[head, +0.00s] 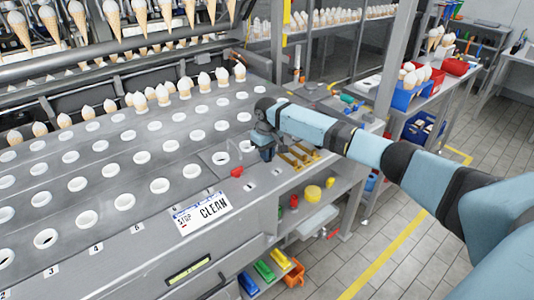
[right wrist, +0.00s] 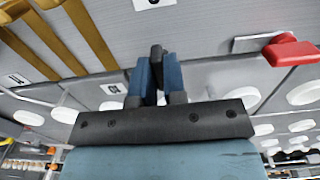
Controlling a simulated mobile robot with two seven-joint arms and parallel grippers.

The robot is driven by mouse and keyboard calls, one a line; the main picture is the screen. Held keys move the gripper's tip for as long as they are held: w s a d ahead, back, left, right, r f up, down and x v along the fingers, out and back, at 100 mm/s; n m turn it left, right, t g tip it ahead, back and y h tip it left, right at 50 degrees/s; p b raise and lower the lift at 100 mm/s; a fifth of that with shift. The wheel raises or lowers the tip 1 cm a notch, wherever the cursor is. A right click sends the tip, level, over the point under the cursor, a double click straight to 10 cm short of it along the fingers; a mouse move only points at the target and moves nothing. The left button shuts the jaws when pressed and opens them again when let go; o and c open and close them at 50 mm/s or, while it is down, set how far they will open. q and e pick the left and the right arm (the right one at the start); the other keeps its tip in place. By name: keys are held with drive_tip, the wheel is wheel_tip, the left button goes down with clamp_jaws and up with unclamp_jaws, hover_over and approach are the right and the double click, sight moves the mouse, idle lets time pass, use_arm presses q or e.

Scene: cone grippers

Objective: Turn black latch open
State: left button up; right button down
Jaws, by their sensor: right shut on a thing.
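The black latch (right wrist: 156,52) shows in the right wrist view as a small dark upright piece between my blue fingertips. My right gripper (right wrist: 157,78) is shut on it. In the head view my right gripper (head: 266,152) points down at the right end of the grey metal machine top, and it hides the latch there. How far the latch is turned cannot be told. My left gripper is not in view.
A red handle (head: 237,171) lies close to the left of my gripper, and brass-coloured bars (head: 298,158) lie close to its right. A "STOP CLEAN" sign (head: 201,212) sits on the front edge. Rows of white-rimmed holes and several cones (head: 162,95) cover the machine top.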

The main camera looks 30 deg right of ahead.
drive_tip(key=n+p, duration=0.1)
drive_tip(key=p, duration=0.1)
drive_tip(key=n+p, duration=0.1)
drive_tip(key=n, duration=0.1)
drive_tip(key=shift+r+p, duration=0.25)
drive_tip(key=shift+p, duration=0.1)
drive_tip(key=n+p, duration=0.2)
drive_tip(key=n, duration=0.1)
drive_tip(key=shift+n, duration=0.4)
drive_tip(key=n+p, duration=0.1)
drive_tip(key=n, duration=0.3)
drive_tip(key=shift+f+n+p, duration=0.15)
drive_tip(key=shift+n+p, duration=0.15)
drive_tip(key=shift+p, duration=0.05)
drive_tip(key=n, duration=0.6)
drive_tip(key=shift+p, duration=0.35)
drive_tip(key=c, duration=1.2)
unclamp_jaws()
